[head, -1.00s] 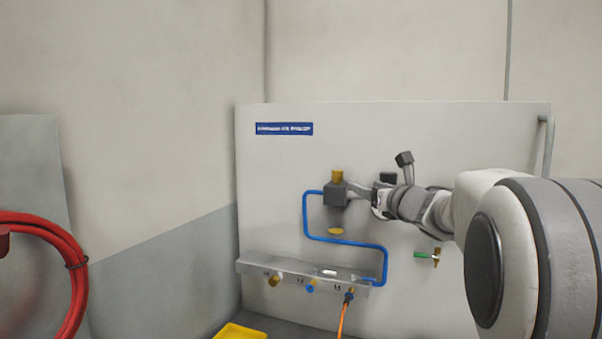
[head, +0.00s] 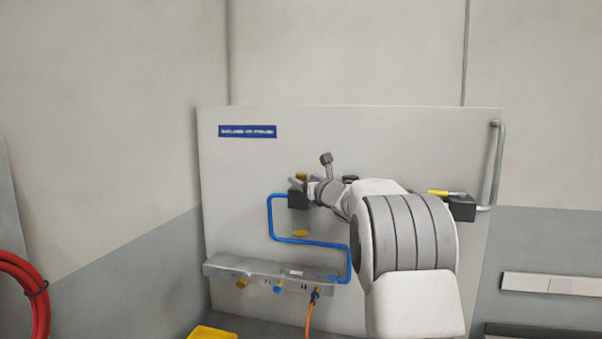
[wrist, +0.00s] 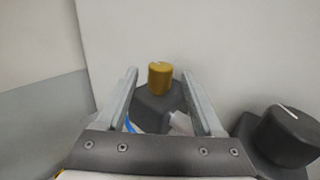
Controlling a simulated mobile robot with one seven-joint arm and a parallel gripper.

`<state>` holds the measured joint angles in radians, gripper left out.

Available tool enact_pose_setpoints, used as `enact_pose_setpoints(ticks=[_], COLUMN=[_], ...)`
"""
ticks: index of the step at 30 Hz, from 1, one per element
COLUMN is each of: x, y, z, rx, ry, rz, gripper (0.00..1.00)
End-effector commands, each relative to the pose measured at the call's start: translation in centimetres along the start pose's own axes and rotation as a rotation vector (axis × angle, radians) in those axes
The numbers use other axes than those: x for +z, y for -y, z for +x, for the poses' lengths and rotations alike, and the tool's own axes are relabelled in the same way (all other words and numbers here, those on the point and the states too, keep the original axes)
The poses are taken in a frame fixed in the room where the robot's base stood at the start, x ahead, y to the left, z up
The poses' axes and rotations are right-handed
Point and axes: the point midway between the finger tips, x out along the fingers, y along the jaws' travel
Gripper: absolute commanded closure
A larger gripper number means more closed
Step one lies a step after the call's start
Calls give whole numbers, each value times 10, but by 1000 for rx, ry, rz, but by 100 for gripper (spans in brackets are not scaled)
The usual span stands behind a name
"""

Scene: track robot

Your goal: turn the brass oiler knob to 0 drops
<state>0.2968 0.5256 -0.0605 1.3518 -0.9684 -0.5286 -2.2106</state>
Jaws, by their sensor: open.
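The brass oiler knob (wrist: 160,78) is a short upright cylinder with a small pale mark on its top, standing on a dark grey block (wrist: 157,103). In the head view the knob (head: 301,176) sits on its block (head: 297,200) at the upper end of the blue pipe. My gripper (wrist: 159,75) is open, with one finger on each side of the knob and a gap on both sides in the wrist view. In the head view my gripper (head: 303,184) is at the block and partly covers it. The drop scale cannot be read.
A black knob with a white mark (wrist: 288,132) is close on the right. Blue pipe (head: 271,220), a yellow part (head: 300,233) and a metal rail (head: 225,266) with fittings are below. A yellow-handled valve (head: 445,193) is at right.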

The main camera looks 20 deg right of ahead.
Motion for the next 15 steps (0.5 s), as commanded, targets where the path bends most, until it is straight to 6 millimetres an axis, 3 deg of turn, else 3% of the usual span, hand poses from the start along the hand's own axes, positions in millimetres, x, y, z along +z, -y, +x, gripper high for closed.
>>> enact_pose_setpoints(ticks=[6, 15], x=[1, 0], y=[0, 0], z=[22, 28], rx=[1, 0], ry=[0, 0], rz=[0, 1], gripper=[31, 31])
